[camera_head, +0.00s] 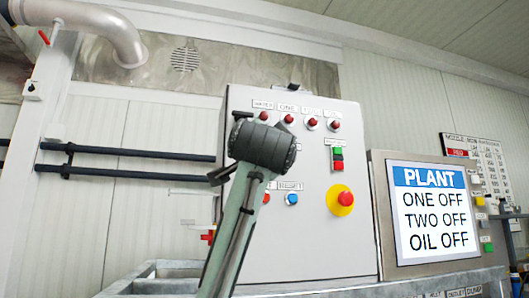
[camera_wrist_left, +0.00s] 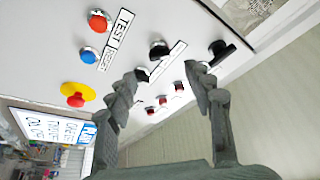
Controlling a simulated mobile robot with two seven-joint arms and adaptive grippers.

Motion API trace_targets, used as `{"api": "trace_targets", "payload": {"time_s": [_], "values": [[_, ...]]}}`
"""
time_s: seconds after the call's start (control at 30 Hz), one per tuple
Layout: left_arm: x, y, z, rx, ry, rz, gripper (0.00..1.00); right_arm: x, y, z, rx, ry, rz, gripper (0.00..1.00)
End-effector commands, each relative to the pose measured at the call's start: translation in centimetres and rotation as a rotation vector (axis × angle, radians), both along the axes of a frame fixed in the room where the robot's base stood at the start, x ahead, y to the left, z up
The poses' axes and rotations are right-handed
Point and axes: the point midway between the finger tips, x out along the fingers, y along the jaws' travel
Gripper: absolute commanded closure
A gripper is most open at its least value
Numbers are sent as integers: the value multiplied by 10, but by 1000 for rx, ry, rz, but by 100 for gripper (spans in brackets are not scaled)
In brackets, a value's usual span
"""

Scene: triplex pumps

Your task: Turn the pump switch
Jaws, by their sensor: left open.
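A grey control panel (camera_head: 300,235) carries the controls. In the left wrist view two black rotary switches show: one (camera_wrist_left: 159,49) beyond the gap between my fingers, the other (camera_wrist_left: 220,52) beyond the right-hand fingertip. I cannot read which is the pump switch. My left gripper (camera_wrist_left: 168,84) is open and empty, facing the panel; contact cannot be told. In the head view my left wrist covers the panel's left middle and hides the switches. The screen (camera_head: 432,212) reads PLANT, ONE OFF, TWO OFF, OIL OFF. My right gripper is not in view.
Red lamps (camera_head: 312,123) line the panel top. A red button (camera_wrist_left: 98,21), a blue button (camera_wrist_left: 88,55) and a yellow-ringed red stop button (camera_head: 344,200) sit near the switches. Dark pipes (camera_head: 125,151) run along the left wall.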

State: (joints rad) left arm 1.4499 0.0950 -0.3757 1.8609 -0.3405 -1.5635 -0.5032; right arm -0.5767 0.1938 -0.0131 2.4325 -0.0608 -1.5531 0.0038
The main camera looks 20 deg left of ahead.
Motion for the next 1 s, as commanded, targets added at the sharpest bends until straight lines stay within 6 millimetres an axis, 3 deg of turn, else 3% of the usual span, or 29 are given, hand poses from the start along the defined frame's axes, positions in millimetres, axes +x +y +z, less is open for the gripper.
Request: {"api": "trace_targets", "payload": {"time_s": [0.1, 0.3, 1.0], "values": [[-19, -7, -6, 0, 0, -3, 48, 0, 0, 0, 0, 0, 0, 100], [-34, -11, -11, 0, 2, -1, 48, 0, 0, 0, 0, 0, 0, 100], [-36, -12, -11, 0, 1, 0, 48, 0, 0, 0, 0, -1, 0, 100]]}}
